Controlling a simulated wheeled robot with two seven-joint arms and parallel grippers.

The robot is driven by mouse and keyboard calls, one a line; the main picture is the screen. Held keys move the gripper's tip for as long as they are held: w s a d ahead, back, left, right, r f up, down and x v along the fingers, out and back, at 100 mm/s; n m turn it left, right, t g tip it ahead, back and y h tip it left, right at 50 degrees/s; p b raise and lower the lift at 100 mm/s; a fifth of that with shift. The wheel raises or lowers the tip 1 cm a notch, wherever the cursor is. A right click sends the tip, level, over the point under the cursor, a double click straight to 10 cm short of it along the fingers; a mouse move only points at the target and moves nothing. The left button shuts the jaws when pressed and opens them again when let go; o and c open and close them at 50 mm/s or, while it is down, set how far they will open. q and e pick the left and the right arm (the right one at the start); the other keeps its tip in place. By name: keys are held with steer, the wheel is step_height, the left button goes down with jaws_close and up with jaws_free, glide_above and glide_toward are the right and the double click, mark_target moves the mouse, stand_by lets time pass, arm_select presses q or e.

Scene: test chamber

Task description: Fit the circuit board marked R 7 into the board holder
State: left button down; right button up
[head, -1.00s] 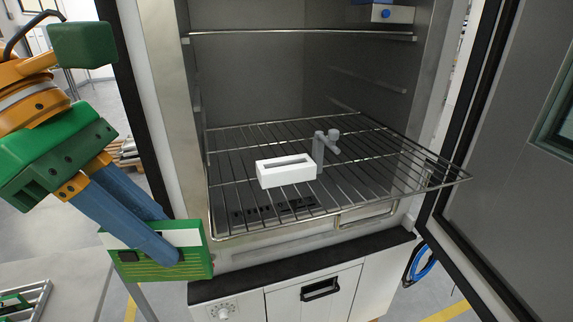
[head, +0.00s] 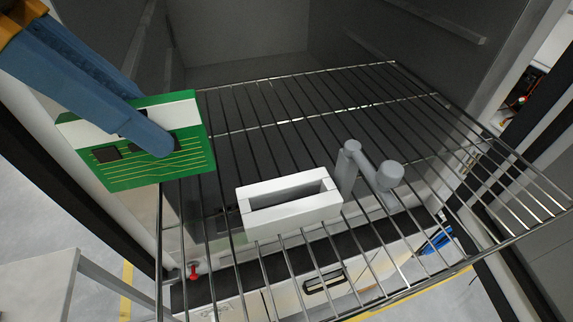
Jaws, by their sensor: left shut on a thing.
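A green circuit board (head: 150,176) with a white strip along its top edge is held in my left gripper (head: 150,140), whose blue fingers are shut on it. No marking can be read on the board from here. The board hangs upright, a little tilted, at the left edge of the wire shelf. The white board holder (head: 290,214), a block with a long slot in its top, sits on the shelf, right of and below the board in the picture. The board is apart from the holder. My right gripper is not in view.
The wire shelf (head: 300,100) sticks out of an open chamber. A grey post with a side arm and round knob (head: 390,175) stands just right of the holder. The chamber's side walls rise left and right. Shelf space behind the holder is clear.

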arm_select(q)
steer(key=w+d+f, duration=0.2)
steer(key=d+f, duration=0.2)
steer(key=d, duration=0.4)
glide_above(288, 187)
step_height(288, 187, down, 4)
steer(key=f, duration=0.1)
steer(key=shift+s+f, duration=0.3)
steer(key=shift+f, duration=0.35)
steer(key=shift+s+f, duration=0.3)
steer(key=shift+f, duration=0.3)
steer(key=shift+s+f, duration=0.15)
steer(key=shift+f, duration=0.1)
steer(key=shift+d, duration=0.1)
steer(key=shift+w+f, duration=0.3)
steer(key=shift+s+f+b, duration=0.3)
steer(key=shift+s+b, duration=0.05)
steer(key=shift+b, duration=0.15)
steer(key=shift+s, duration=0.2)
steer(key=c, duration=0.9)
jaws_free()
steer(key=shift+s, duration=0.1)
steer(key=shift+o, duration=0.2)
steer(key=shift+r+p, duration=0.8)
steer(key=shift+p, duration=0.05)
steer(key=w+v, duration=0.1)
steer(key=v, duration=1)
steer(key=shift+a+r, duration=0.3)
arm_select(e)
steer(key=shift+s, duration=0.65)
